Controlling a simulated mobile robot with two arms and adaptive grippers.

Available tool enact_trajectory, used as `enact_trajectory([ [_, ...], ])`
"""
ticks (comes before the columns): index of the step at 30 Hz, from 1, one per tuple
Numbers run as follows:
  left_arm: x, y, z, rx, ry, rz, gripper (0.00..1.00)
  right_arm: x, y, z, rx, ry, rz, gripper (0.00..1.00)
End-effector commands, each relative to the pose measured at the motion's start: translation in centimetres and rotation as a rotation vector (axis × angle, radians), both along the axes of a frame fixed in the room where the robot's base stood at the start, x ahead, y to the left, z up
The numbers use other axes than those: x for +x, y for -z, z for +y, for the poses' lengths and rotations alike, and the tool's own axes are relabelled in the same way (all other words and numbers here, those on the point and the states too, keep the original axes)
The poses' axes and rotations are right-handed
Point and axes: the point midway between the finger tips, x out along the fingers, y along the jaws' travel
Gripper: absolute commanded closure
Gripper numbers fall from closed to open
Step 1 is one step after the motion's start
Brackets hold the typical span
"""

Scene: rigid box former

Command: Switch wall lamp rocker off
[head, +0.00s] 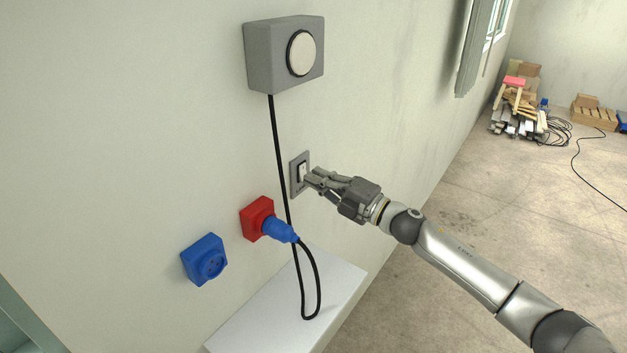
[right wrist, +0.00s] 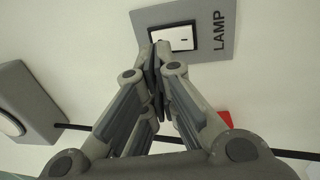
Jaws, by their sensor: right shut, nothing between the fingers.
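The rocker switch (head: 301,172) is a white rocker in a dark frame on a grey plate (head: 293,182) on the wall. In the right wrist view the rocker (right wrist: 184,40) shows beside the word LAMP on the plate (right wrist: 222,18). My right gripper (head: 309,177) is shut and empty, with its fingertips at the switch. In the right wrist view the fingertips (right wrist: 157,48) overlap one end of the dark frame and hide part of it. I cannot tell whether they touch the rocker. My left gripper is not in view.
A grey box with a round white lamp (head: 301,54) is above the switch. A black cable (head: 280,150) hangs left of it to a blue plug (head: 278,228) in a red socket (head: 251,217). A blue socket (head: 205,260) and a white ledge (head: 335,282) are lower.

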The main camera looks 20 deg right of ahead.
Motion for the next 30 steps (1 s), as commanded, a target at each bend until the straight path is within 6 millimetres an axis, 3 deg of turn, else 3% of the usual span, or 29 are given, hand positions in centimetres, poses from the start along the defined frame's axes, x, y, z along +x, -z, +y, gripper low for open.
enact_trajectory([
  [9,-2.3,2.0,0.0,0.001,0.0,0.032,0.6,-4.0,-0.3,-3.4,-0.004,0.0,0.001,1.0],
  [15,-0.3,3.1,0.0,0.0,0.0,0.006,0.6,-6.5,-0.7,-5.4,-0.003,0.0,0.002,1.0],
  [20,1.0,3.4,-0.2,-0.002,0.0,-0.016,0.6,-7.5,-1.1,-6.2,-0.001,0.001,0.0,1.0],
  [30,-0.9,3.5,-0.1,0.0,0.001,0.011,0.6,-7.9,-1.4,-6.4,0.0,-0.001,0.0,1.0],
])
